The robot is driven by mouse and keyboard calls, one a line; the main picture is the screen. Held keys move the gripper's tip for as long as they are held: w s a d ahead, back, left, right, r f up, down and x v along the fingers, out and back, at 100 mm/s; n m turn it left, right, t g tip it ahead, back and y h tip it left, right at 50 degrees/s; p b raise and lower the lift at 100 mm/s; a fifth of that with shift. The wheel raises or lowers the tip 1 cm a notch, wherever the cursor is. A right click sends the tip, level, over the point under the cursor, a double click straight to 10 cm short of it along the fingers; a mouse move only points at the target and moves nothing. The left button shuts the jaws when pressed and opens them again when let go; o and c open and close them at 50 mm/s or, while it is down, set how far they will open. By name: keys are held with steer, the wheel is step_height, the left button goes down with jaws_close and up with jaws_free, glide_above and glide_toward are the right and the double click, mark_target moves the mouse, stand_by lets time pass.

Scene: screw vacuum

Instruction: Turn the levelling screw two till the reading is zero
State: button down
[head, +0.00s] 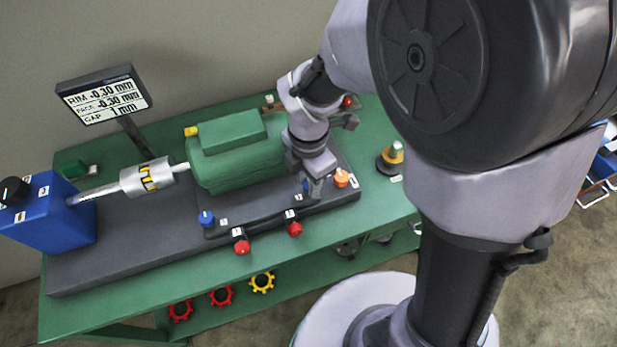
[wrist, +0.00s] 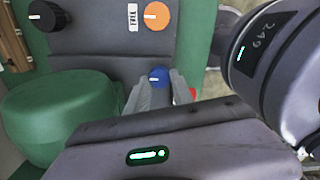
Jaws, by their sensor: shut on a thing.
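My gripper (head: 315,189) points down at the front right of the green motor (head: 240,158). It is shut on a blue screw knob (head: 305,184). In the wrist view the knob (wrist: 158,77), with a white mark, sits between my fingertips (wrist: 160,92). I cannot read a number for this screw. Another blue knob (head: 206,218) stands at the front left of the motor's base plate. The display (head: 104,97) reads RIM -0.30 mm, FACE -0.30 mm, GAP 1 mm.
An orange knob (head: 341,178) stands close to the right of my gripper. Red knobs (head: 241,246) (head: 295,228) line the plate's front edge. A blue block (head: 48,210) and silver coupling (head: 147,177) are at left. A black knob (wrist: 47,15) shows in the wrist view.

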steer(key=shift+m, duration=0.3)
steer(key=m+p, duration=0.1)
steer(key=m, duration=0.1)
steer(key=shift+r+m, duration=0.1)
steer(key=shift+m, duration=0.2)
steer(key=m, duration=0.3)
steer(key=shift+w+m+p, duration=0.1)
steer(key=shift+m+p, duration=0.2)
steer(key=shift+p, duration=0.05)
steer(key=m, duration=0.3)
steer(key=shift+w+m, duration=0.1)
steer(key=shift+m, duration=0.3)
steer(key=m, duration=0.3)
steer(key=shift+m, duration=0.3)
steer(key=m, duration=0.4)
steer(key=shift+w+m, duration=0.1)
steer(key=shift+m, duration=0.2)
steer(key=m, duration=0.4)
steer(key=shift+d+m+b, duration=0.15)
steer(key=shift+m+b, duration=0.15)
steer(key=shift+m, duration=0.3)
